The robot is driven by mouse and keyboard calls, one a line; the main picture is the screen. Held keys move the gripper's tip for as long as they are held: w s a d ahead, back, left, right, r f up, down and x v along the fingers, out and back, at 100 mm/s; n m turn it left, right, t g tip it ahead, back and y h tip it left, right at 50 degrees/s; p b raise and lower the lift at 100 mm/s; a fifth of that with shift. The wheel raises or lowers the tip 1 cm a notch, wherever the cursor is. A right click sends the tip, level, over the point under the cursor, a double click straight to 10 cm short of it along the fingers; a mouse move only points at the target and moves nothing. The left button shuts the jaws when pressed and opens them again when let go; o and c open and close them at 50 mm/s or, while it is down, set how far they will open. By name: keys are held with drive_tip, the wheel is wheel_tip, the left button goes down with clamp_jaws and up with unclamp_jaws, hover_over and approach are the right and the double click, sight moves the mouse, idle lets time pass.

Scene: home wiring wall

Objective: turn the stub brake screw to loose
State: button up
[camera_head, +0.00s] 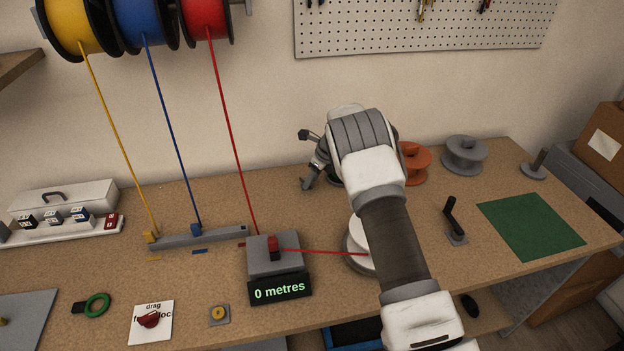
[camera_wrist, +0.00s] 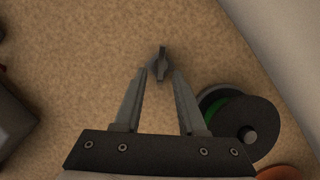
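A small grey wing-shaped piece (camera_wrist: 161,62), which looks like the stub brake screw, stands on the bench in the wrist view. It lies at or just beyond my fingertips, roughly centred between them; I cannot tell whether they touch it. My gripper (camera_wrist: 157,74) is open, its two fingers apart with nothing held. I cannot clearly separate the screw from the fingers there.
A green spool with dark flanges (camera_wrist: 238,125) stands close to the right finger. A grey metre counter (camera_head: 274,255) carries the red wire to a white spool (camera_head: 357,246). Orange (camera_head: 414,163) and grey (camera_head: 464,155) spools stand right of my arm. The wall is behind.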

drive_tip(key=shift+c, duration=0.3)
clamp_jaws()
drive_tip(key=n, duration=0.1)
drive_tip(key=n+g, duration=0.1)
drive_tip(key=shift+w+d+f+n+y+b, duration=0.1)
drive_tip(key=shift+w+d+n+y+b, duration=0.05)
drive_tip(key=shift+w+n+y+b, duration=0.2)
drive_tip(key=shift+w+n+g+b, duration=0.2)
drive_tip(key=shift+n+g+b, duration=0.35)
drive_tip(key=shift+n, duration=1.2)
drive_tip(key=shift+o, duration=0.3)
unclamp_jaws()
